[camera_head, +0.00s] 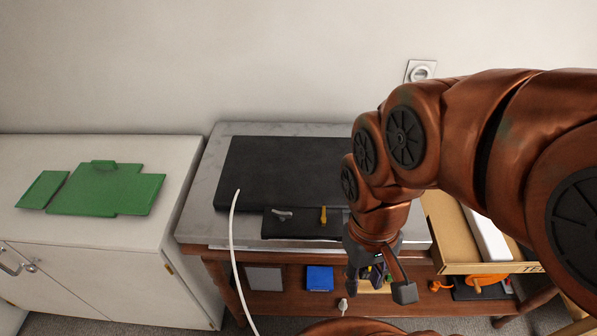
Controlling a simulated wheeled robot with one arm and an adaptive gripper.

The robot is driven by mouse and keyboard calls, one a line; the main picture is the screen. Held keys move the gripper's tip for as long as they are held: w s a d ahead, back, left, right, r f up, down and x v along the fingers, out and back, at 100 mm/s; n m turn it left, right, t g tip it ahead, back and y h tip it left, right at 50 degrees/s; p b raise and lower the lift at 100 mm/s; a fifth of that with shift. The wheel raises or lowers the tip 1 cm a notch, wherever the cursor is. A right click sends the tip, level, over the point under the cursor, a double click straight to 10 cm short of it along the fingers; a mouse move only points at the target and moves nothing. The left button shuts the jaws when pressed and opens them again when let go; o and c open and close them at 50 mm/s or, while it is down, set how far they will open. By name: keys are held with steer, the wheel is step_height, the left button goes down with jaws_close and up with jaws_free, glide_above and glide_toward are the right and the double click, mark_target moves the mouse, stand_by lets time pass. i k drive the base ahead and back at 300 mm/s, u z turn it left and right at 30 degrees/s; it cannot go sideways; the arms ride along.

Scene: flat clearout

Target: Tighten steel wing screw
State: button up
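A small grey, steel-looking wing screw (282,214) sits on a narrow black plate (301,230) at the front of the grey table top. My gripper (378,292) is to the right of the wing screw and nearer the camera, pointing down in front of the table edge. Its fingers are spread apart, and I see nothing held between them. How far the screw is turned in is too small to tell. My arm hides the right part of the table top.
A large black panel (285,170) lies behind the plate. A cardboard box (446,232) stands at right. A low shelf holds a blue item (320,278) and several small things. A white cable (232,245) rises at front left. Green panels (105,188) lie on a white cabinet (110,235).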

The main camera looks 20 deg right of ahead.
mark_target(282, 215)
steer(key=z, duration=0.3)
steer(key=k, duration=0.65)
steer(key=u, duration=1.05)
steer(key=i, duration=0.5)
